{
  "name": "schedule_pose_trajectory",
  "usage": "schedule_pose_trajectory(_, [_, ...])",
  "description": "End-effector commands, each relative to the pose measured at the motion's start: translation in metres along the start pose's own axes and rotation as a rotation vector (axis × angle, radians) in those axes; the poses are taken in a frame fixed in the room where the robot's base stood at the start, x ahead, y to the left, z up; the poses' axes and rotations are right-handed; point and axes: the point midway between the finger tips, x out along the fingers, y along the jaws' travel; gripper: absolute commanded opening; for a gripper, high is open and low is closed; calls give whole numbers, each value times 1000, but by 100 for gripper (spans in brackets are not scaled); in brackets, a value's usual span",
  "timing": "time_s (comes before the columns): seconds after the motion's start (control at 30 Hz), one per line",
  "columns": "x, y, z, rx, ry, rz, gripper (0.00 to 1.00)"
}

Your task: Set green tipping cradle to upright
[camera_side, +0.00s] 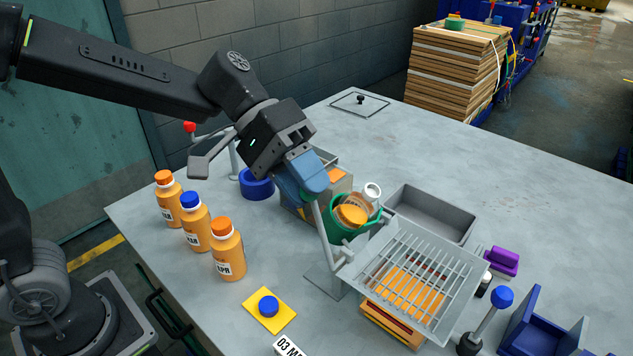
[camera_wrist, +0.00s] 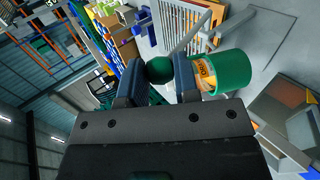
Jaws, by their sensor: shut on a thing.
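My gripper (camera_side: 315,192) is shut on a green ball knob, which shows between the fingers in the wrist view (camera_wrist: 159,69). A grey lever (camera_side: 324,230) runs from the knob down to a stand beside the slatted grey tray (camera_side: 455,300). The tray is tilted over an orange stack. A green round cup (camera_side: 338,231) stands behind the lever with an orange-labelled item in it; the cup also shows in the wrist view (camera_wrist: 233,68). I cannot tell whether the lever joins the cup or the tray. The knob is hidden by the fingers in the side view.
Several orange bottles (camera_side: 227,250) stand at the left. A blue roll (camera_side: 257,184) and a red-knobbed lever (camera_side: 190,127) are behind them. An empty grey bin (camera_side: 432,212) and a blue-knobbed lever (camera_side: 503,297) are at the right. The table's far right is clear.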

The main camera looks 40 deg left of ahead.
Motion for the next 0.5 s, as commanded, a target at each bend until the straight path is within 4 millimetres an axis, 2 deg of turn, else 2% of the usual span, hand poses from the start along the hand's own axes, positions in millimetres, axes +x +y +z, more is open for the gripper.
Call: schedule_pose_trajectory(0.5, [-15, -34, -2, -3, -8, 259, 0])
